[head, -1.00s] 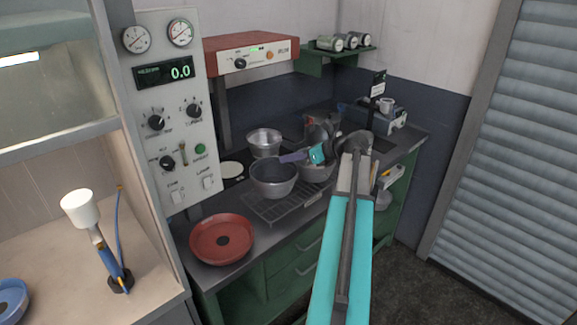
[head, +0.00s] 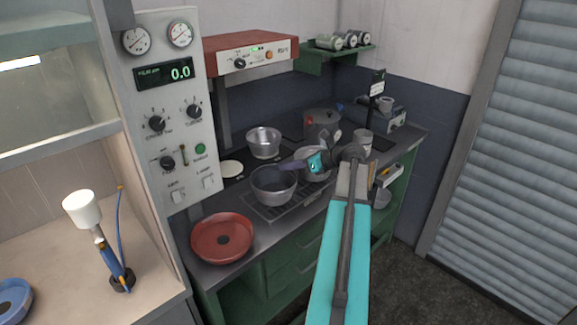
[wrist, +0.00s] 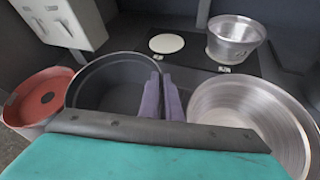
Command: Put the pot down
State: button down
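The dark grey pot (head: 272,188) stands upright at the grate on the counter, mostly over its left part. In the wrist view the pot (wrist: 110,92) shows from above, and its inside looks empty. My gripper (head: 288,166) reaches it from the right. Its two purple fingers (wrist: 164,98) are close together at the pot's right rim, one inside and one outside, with the wall pinched between them. Whether the pot's base fully rests on the grate is hard to tell.
The metal grate (head: 290,208) lies at the counter's front. A shiny pot (wrist: 245,115) stands close on the right. A smaller silver pot (head: 263,141) and a white disc (head: 232,168) are behind. A red pan (head: 222,252) is at front left. A tall control panel (head: 172,120) borders the left.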

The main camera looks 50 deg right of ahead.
jog(key=c, duration=2)
grip_release()
jog(key=shift+s, duration=0.1)
jog(key=b+v, duration=0.3)
jog(key=v, duration=0.9)
jog(key=shift+r, duration=0.1)
